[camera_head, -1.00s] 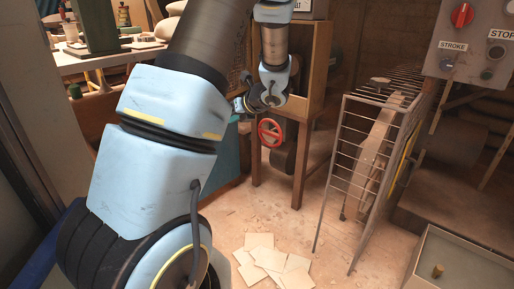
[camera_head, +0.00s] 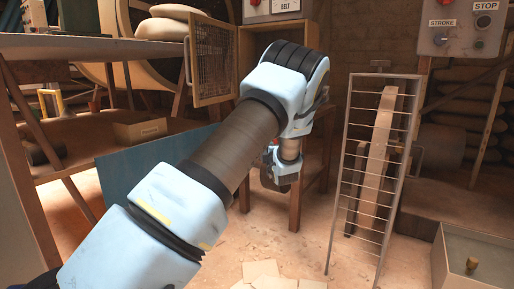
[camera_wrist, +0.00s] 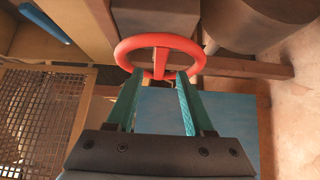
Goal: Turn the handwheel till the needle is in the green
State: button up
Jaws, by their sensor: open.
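The red handwheel (camera_wrist: 192,53) is seen near the top middle of the wrist view, with one spoke running down between the fingers. My gripper (camera_wrist: 160,76) is open, its two teal fingers reaching to the near rim of the wheel, one on each side of that spoke. I cannot tell whether they touch it. A white box marked BELT (camera_head: 284,8) stands at the top of the wooden stand; no needle or green band can be made out.
A wire cage guard (camera_head: 371,165) stands right of the wooden stand (camera_head: 294,209). A mesh door (camera_head: 212,66) hangs open at its left. A panel marked STROKE and STOP (camera_head: 460,28) is at the upper right. Pale sheets (camera_head: 262,272) lie on the floor.

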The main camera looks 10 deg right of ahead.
jog(key=w+b, duration=0.4)
jog(key=w, duration=0.5)
jog(key=shift+w, duration=0.4)
jog(key=shift+c, duration=0.4)
grip_shut()
